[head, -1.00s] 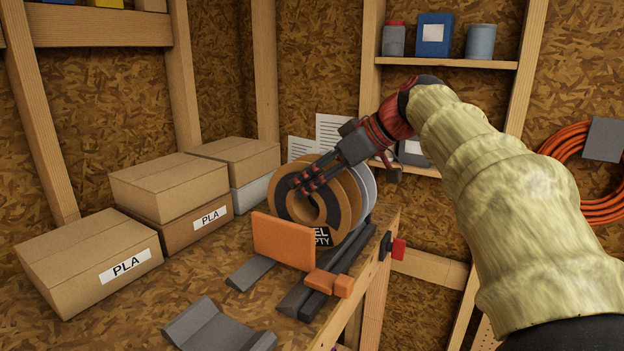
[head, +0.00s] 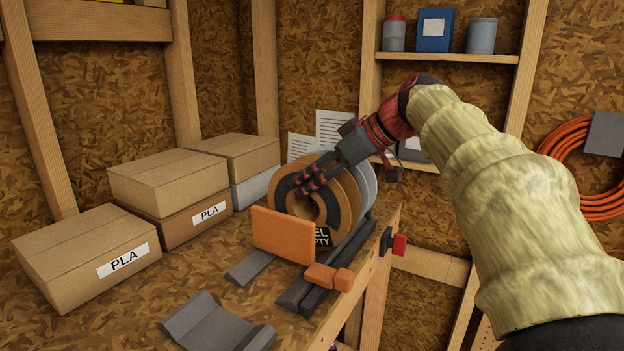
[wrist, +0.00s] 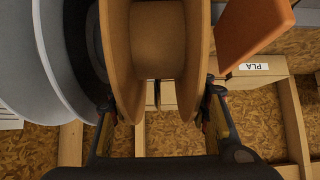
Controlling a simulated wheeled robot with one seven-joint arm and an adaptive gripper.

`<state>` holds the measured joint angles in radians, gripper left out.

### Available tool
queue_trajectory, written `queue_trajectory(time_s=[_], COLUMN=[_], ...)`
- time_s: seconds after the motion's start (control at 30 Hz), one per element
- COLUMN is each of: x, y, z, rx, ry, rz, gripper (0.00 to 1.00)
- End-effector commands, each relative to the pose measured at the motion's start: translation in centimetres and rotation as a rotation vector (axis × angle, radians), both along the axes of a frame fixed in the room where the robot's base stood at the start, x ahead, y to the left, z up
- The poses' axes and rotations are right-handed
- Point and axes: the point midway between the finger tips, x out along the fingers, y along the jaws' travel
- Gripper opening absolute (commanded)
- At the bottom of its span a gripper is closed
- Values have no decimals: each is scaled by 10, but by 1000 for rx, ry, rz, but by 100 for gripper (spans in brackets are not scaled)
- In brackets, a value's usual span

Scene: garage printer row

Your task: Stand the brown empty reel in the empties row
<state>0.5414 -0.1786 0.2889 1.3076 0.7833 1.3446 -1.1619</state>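The brown empty reel (head: 347,206) stands upright at the front of a line of reels at the bench edge. Its face has a dark ring around a brown hub. In the wrist view the brown reel (wrist: 160,40) fills the middle, with a bare core between two flanges. My gripper (head: 306,182) reaches down onto its top. In the wrist view my gripper (wrist: 160,100) has one finger against the outside of each flange, with no clear gap, so it looks shut on the reel. Grey reels (wrist: 52,60) stand close behind it. The reel's foot is partly hidden.
An orange plate (head: 283,235) stands just in front of the reel, above dark rails (head: 318,290). A grey cradle (head: 215,325) lies on the bench nearer me. PLA boxes (head: 85,258) stand at the left. A red-knobbed clamp (head: 399,245) sits at the bench edge.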

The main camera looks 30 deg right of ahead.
Motion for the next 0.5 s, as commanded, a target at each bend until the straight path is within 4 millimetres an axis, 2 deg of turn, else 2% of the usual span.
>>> queue_trajectory(time_s=[0.33, 0.5], x=[0, 0], y=[0, 0], z=[0, 0], rx=[0, 0], ry=[0, 0], rz=[0, 0], gripper=[67, 68])
